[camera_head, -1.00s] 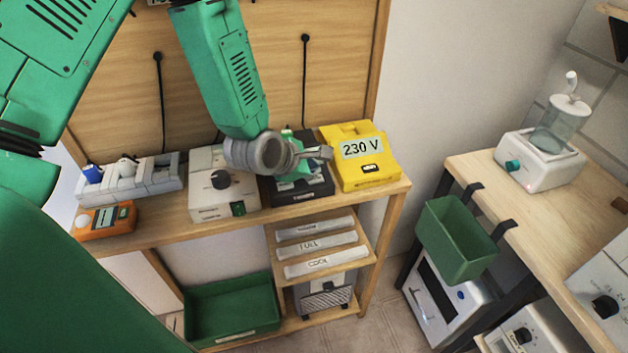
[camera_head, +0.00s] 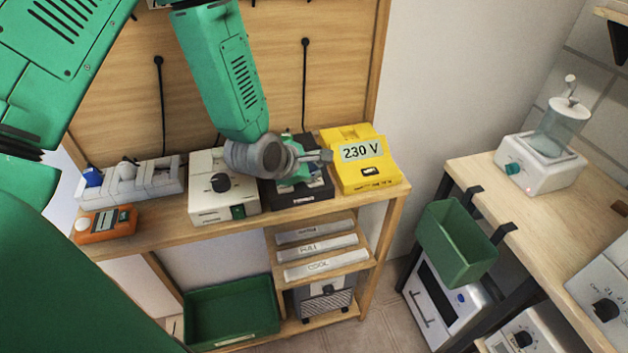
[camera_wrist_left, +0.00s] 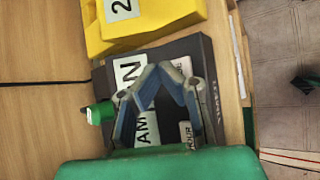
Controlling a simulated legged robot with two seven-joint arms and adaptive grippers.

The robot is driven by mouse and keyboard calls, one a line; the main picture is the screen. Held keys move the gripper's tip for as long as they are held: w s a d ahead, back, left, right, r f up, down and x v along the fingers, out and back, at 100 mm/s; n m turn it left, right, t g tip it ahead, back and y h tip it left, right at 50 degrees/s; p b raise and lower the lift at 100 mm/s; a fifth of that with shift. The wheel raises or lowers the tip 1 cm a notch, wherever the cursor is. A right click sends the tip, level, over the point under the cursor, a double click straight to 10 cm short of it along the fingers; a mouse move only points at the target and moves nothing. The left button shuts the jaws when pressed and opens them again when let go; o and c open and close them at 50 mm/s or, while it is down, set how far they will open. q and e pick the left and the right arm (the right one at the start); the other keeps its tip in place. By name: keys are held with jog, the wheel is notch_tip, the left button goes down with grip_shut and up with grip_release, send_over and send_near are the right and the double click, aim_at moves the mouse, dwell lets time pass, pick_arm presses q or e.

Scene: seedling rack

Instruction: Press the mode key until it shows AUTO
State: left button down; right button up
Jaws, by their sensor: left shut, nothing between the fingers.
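The dark timer box (camera_head: 315,190) stands on the wooden shelf, left of the yellow 230 V box. In the left wrist view the timer's dark face (camera_wrist_left: 200,50) carries pale panels with large letters, one reading "AM" (camera_wrist_left: 147,128) and one showing an "N" (camera_wrist_left: 130,72). A light key marked "HOUR" (camera_wrist_left: 187,133) is partly covered by a finger. Another pale key (camera_wrist_left: 184,66) is mostly hidden by the fingertips, so its label is unreadable. My left gripper (camera_head: 326,156) is shut and empty over the timer; its fingertips (camera_wrist_left: 163,72) meet near this key. Contact cannot be told. My right gripper is out of view.
The yellow 230 V box (camera_head: 365,180) stands close on the timer's right. A white box with a black knob (camera_head: 208,205) stands on its left. A green knob (camera_wrist_left: 101,113) sticks out at the timer's side. An orange meter (camera_head: 105,222) lies farther left.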

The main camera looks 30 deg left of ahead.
pick_arm(q)
jog(key=shift+d, duration=0.25)
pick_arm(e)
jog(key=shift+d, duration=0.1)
pick_arm(q)
jog(key=shift+d, duration=0.15)
jog(key=shift+d+f, duration=0.2)
jog(key=shift+d, duration=0.1)
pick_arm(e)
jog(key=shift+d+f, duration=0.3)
pick_arm(q)
jog(key=shift+a+f, duration=0.1)
jog(key=shift+a, duration=0.25)
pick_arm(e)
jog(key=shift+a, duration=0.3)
